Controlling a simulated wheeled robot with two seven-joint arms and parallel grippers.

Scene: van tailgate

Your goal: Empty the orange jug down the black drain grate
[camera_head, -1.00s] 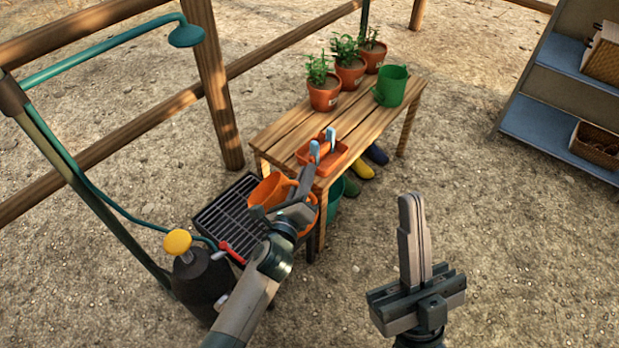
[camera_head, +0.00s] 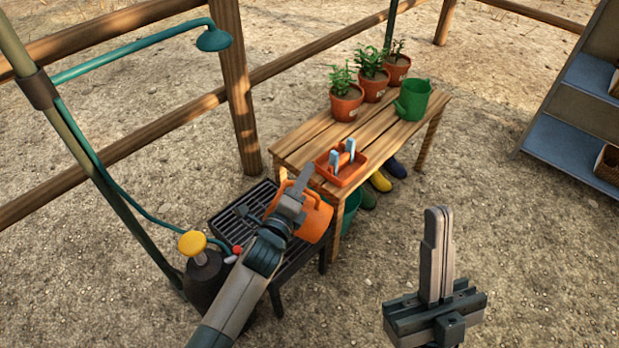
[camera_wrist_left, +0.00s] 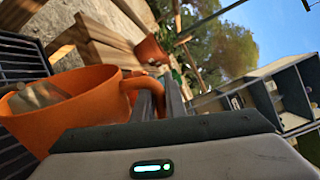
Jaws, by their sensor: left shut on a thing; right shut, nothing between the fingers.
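The orange jug (camera_head: 312,222) is in the air over the right part of the black drain grate (camera_head: 236,222), close to the bench's near end. My left gripper (camera_head: 292,203) is shut on its handle and partly covers the jug in the head view. In the left wrist view the jug (camera_wrist_left: 75,112) fills the left, its handle between my left fingers (camera_wrist_left: 160,100); a greyish-brown patch shows inside its mouth. The picture there is strongly tilted, and I cannot tell whether anything pours. My right gripper (camera_head: 437,225) is shut and empty, pointing up over bare ground.
A dark canister with a yellow knob (camera_head: 192,243) and a green shower pipe (camera_head: 110,185) stand left of the grate. Boots are under the bench.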

